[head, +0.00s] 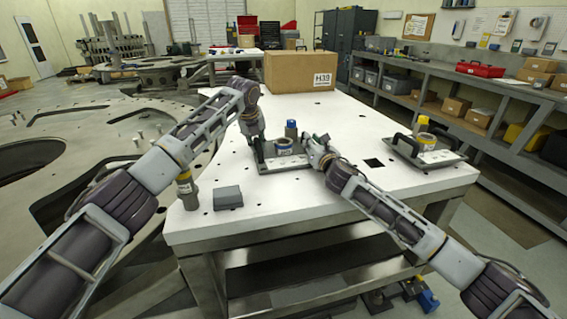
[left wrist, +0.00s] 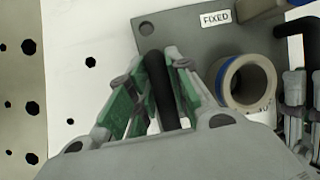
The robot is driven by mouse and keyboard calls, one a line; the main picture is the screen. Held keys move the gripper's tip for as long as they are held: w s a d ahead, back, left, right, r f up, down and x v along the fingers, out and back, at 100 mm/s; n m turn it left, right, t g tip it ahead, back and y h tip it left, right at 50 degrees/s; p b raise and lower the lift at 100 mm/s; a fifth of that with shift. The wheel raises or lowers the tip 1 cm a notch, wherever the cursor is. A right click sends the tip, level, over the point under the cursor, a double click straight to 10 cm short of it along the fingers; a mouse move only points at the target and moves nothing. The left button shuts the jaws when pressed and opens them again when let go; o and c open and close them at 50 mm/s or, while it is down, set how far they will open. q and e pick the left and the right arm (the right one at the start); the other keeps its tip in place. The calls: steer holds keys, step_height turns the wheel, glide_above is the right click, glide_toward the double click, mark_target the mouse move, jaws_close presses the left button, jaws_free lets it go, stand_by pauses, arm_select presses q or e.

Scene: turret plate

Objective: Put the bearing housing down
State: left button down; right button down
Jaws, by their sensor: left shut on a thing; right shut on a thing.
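The bearing housing (head: 290,162) is a grey plate with a round, blue-banded ring and a black handle at each side. It is over the white table, between my two grippers. In the left wrist view its plate (left wrist: 185,35) carries a "FIXED" label beside the ring. My left gripper (head: 260,152) is shut on the left black handle, which also shows between its fingers (left wrist: 160,88) in the left wrist view. My right gripper (head: 318,150) is shut at the right handle. I cannot tell whether the plate touches the table.
A second plate with black handles and a ring (head: 428,158) sits at the table's right. A cardboard box (head: 300,72) marked H39 stands at the back of the white table (head: 345,190). A small grey block (head: 228,197) lies at front left. The front middle is clear.

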arm_select(q)
steer(key=c, duration=1.8)
jaws_free()
steer(key=shift+s+d, duration=0.1)
steer(key=shift+d, duration=0.3)
arm_select(e)
steer(key=c, duration=1.8)
jaws_free()
steer(key=shift+s+a, duration=0.15)
steer(key=shift+a, duration=0.2)
arm_select(q)
steer(key=o, duration=0.5)
arm_select(e)
steer(key=o, duration=0.5)
steer(key=shift+d+r, duration=0.1)
arm_select(q)
steer(key=shift+s+a, duration=0.1)
steer(key=shift+a, duration=0.1)
arm_select(e)
steer(key=shift+s, duration=0.1)
arm_select(q)
steer(key=shift+a, duration=0.15)
arm_select(e)
steer(key=shift+d, duration=0.1)
steer(key=shift+d, duration=0.1)
arm_select(q)
steer(key=shift+r, duration=0.15)
steer(key=v, duration=1.1)
steer(key=shift+s+r, duration=0.15)
steer(key=shift+r, duration=0.15)
